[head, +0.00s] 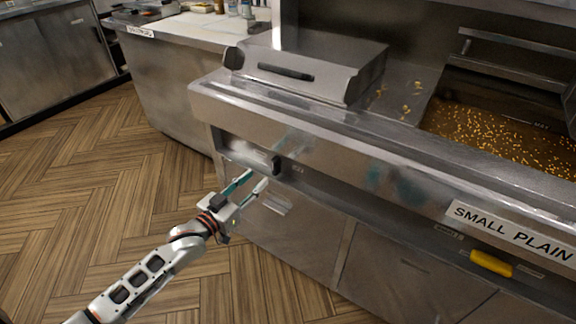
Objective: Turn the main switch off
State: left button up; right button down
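A black rotary knob (276,165), which looks like the main switch, sits on the steel front panel of the frying range. Small marking, too small to read, shows just right of it. My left gripper (257,181) is in front of the panel, with its fingertips just below and left of the knob. Its two fingers are apart with nothing seen between them. I cannot tell whether a fingertip touches the knob. My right gripper is out of view.
The range's front ledge (330,125) overhangs the panel. A yellow handle (491,263) and a "SMALL PLAIN" label (512,235) are at the right. A fryer with crumbs in oil (490,132) is behind. Wooden floor (90,190) is clear at the left.

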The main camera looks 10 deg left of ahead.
aim_at(273, 163)
pick_arm(q)
jog(key=b+x, duration=0.2)
jog(key=x, duration=0.6)
jog(key=shift+w+f, duration=0.15)
jog(key=shift+w, duration=0.05)
jog(key=shift+w+d, duration=0.15)
jog(key=shift+w, duration=0.4)
grip_shut()
